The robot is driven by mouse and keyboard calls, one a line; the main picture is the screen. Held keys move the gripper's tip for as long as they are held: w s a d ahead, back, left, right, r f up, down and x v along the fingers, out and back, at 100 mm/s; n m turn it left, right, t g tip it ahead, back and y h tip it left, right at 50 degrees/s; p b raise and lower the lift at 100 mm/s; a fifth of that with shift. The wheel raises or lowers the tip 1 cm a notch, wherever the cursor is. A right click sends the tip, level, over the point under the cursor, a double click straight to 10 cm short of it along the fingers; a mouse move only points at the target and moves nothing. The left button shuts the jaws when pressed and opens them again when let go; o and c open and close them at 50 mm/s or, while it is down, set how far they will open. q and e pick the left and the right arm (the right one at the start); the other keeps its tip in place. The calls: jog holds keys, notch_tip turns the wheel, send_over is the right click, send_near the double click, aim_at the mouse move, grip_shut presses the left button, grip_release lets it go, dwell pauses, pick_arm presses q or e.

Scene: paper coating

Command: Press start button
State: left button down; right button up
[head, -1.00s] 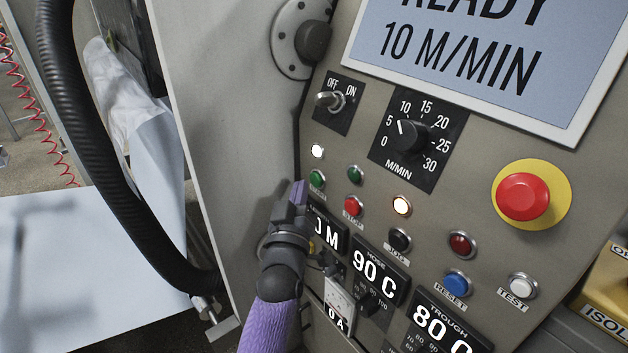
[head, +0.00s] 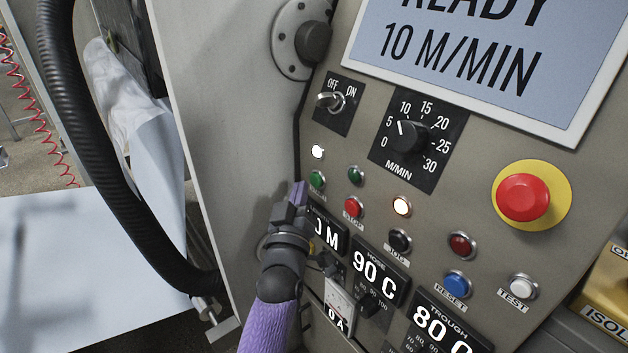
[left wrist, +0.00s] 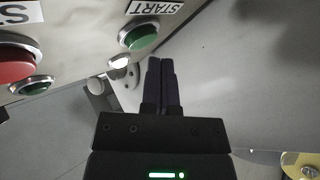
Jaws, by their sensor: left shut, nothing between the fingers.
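The green start button (head: 317,180) is on the grey control panel, at the left end of a button row. In the left wrist view it appears as a green button (left wrist: 140,38) beside a START label (left wrist: 155,7). My left gripper (head: 299,190) is shut and empty, just left of and slightly below the button in the head view. In the left wrist view the closed fingertips (left wrist: 160,62) sit near the button, with a visible gap in the picture. I cannot tell the depth between them. My right gripper is not in view.
A red stop button (head: 353,207), a second green button (head: 355,174), a lit white lamp (head: 317,151) and a black button (head: 399,240) are close by. A large red emergency button (head: 523,197) is at the right. The screen (head: 480,50) reads READY, 10 M/MIN.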

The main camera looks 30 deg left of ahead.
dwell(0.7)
pick_arm(q)
jog(key=shift+w, duration=0.15)
jog(key=shift+w+d, duration=0.15)
jog(key=shift+w, duration=0.1)
